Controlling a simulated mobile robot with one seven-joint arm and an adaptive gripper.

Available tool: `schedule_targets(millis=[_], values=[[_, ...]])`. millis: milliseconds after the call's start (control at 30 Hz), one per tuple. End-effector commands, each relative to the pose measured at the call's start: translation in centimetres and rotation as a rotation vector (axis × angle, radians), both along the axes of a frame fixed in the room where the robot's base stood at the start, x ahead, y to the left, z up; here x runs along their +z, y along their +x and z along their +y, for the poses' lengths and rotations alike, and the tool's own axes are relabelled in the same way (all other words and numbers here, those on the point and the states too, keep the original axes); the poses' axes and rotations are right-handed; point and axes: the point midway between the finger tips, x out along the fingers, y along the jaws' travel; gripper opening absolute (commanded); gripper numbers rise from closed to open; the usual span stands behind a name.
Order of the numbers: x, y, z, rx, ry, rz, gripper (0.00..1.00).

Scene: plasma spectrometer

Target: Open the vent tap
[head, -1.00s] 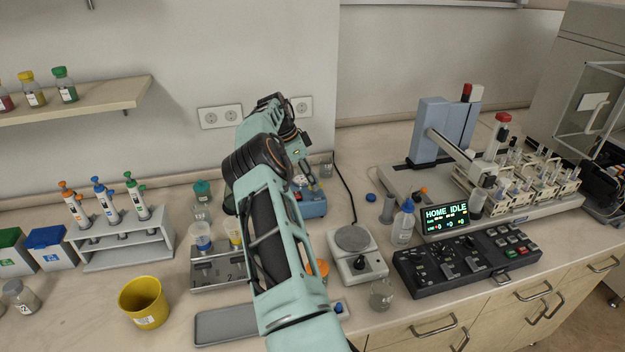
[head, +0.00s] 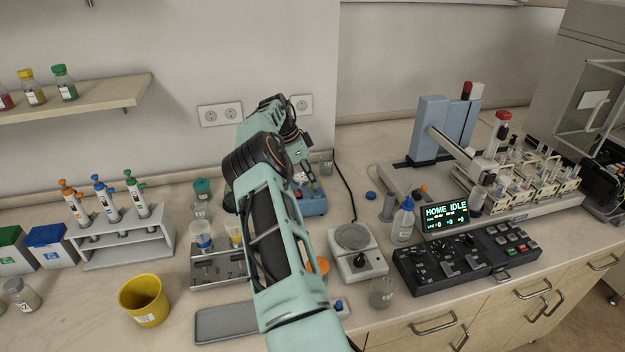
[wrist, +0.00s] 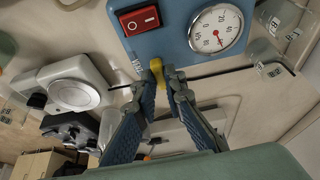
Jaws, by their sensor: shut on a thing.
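The vent tap (wrist: 156,68) is a small yellow lever on the front of a blue unit (wrist: 168,45), beside white lettering. My gripper (wrist: 163,78) is closed around the tap, with its fingertips on either side of the lever. Part of the tap is hidden between the fingers. A red rocker switch (wrist: 140,19) and a round dial gauge (wrist: 217,29) are on the same blue face. In the head view the blue unit (head: 314,206) stands near the wall, and my arm covers much of it and the tap.
A balance-like device with a round plate (head: 352,237) stands right of my arm, with a black control panel (head: 468,256) farther right. A metal block with cups (head: 209,272) is left of my arm. A yellow bucket (head: 144,301) stands front left.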

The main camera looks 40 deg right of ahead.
Motion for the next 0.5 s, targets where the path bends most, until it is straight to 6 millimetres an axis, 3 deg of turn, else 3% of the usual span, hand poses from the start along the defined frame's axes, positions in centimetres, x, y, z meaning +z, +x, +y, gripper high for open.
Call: schedule_targets(millis=[267,500], values=[[-0.38,-0.03,0.14,0.107,0.000,-0.004,0.00],[-0.54,-0.27,0.21,0.306,0.000,-0.004,0.00]])
